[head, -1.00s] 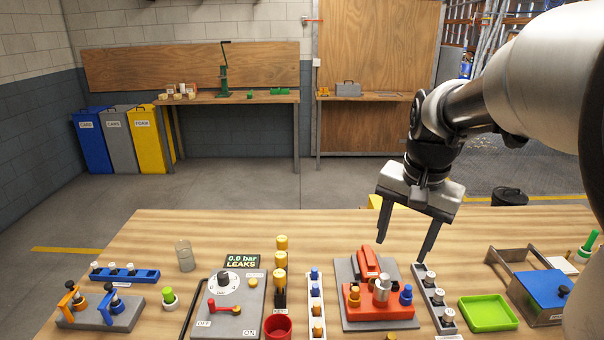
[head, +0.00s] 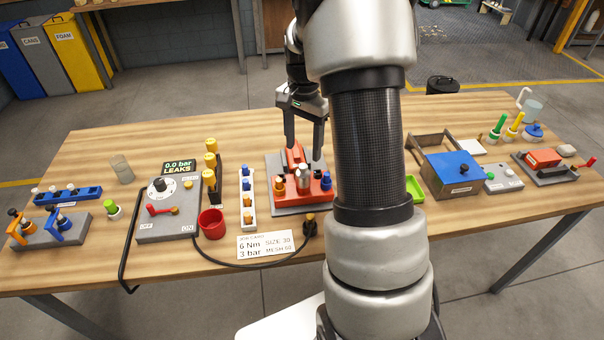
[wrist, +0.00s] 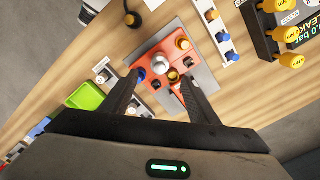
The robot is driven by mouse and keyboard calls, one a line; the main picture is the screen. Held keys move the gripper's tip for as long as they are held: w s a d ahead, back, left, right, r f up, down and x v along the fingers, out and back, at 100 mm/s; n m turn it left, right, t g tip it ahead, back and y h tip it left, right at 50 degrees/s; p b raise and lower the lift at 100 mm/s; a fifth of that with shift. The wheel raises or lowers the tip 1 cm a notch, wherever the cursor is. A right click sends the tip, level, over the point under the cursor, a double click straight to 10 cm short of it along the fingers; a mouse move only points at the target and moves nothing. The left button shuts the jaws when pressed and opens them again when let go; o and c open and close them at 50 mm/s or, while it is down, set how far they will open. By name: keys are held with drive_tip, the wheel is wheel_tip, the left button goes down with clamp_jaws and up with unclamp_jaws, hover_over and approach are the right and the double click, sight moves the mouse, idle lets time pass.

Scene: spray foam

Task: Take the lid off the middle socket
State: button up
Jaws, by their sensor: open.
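The red block (head: 289,196) sits on a grey plate near the table's middle. It also shows in the wrist view (wrist: 165,48). A silver cylinder (head: 303,177) stands in its middle, which looks like the middle socket's lid. An orange-brown knob (head: 279,185) is left of it and a blue knob (head: 326,181) right. In the wrist view, the silver cylinder (wrist: 161,62) lies ahead of the fingers, near the line between them. My gripper (head: 304,150) points down over the block's far part, open and empty. Its fingers (wrist: 160,80) are spread. I cannot tell its height above the block.
A white rack (head: 248,205) with blue and orange caps stands left of the block. Further left are a red cup (head: 212,224) and the grey gauge panel (head: 166,212). A green tray (head: 414,188) and a blue-lidded box (head: 455,172) stand right. My arm hides some table.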

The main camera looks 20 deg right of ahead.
sight(303, 165)
wheel_tip(303, 165, down, 10)
drive_tip(key=shift+f+p, duration=0.2)
drive_tip(key=shift+p, duration=0.2)
drive_tip(key=c, duration=1.1)
